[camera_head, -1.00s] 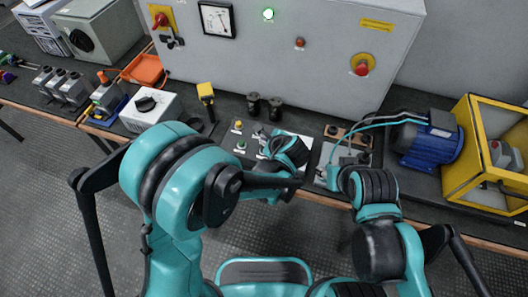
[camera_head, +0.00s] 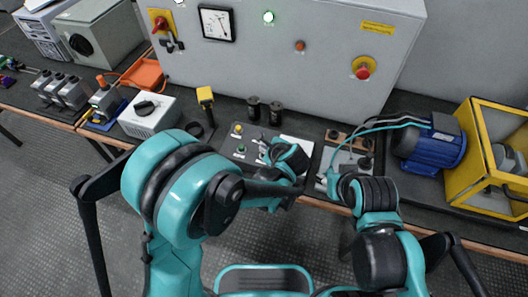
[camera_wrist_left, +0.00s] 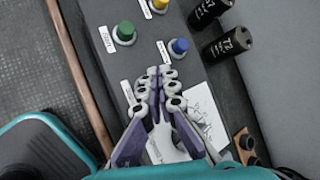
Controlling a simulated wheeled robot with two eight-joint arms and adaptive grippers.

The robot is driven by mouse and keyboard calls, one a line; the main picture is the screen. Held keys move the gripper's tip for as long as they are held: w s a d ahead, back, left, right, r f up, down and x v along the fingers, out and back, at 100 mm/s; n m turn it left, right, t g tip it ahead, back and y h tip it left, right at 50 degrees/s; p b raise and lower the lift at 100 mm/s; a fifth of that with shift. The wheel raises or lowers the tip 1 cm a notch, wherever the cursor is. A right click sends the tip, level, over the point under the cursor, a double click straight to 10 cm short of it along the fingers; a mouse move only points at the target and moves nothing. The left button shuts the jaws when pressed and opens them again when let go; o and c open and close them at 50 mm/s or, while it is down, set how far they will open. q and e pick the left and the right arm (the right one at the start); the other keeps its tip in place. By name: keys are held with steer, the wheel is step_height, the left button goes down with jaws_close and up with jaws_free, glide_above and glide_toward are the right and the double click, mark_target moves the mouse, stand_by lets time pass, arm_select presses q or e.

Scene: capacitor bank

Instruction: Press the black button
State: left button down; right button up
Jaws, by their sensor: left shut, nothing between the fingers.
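The button panel (camera_head: 228,147) lies on the bench in front of the grey cabinet. A green button (camera_wrist_left: 124,33), a yellow button (camera_wrist_left: 159,5) and a blue button (camera_wrist_left: 179,47) show on it in the left wrist view. I cannot make out a black button; a white label (camera_wrist_left: 128,93) lies beside my left gripper (camera_wrist_left: 160,72), whose fingers cover the panel there. That gripper is shut and empty over the panel, beyond the green and blue buttons. In the head view it is partly hidden by its own wrist. My right gripper (camera_head: 324,180) is small and partly hidden, near the panel with blue-green cables.
Two black cylinders (camera_wrist_left: 225,43) stand behind the panel. The grey cabinet (camera_head: 300,65) closes off the back. A blue motor (camera_head: 432,145) and a yellow frame (camera_head: 463,150) stand at right. A white box with a dial (camera_head: 150,116) and a yellow-topped device (camera_head: 205,97) stand at left.

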arm_select(q)
steer(key=shift+f, duration=0.15)
stand_by(0.5)
steer(key=shift+f+b, duration=0.25)
steer(key=shift+b, duration=0.2)
steer(key=shift+f+b, duration=0.85)
steer(key=shift+f, duration=0.15)
stand_by(0.7)
steer(key=shift+r, duration=0.1)
steer(key=shift+r+p, duration=1.05)
steer(key=shift+r, duration=0.25)
steer(key=shift+r+p, duration=1.9)
steer(key=shift+r, duration=0.7)
steer(key=shift+f, duration=0.1)
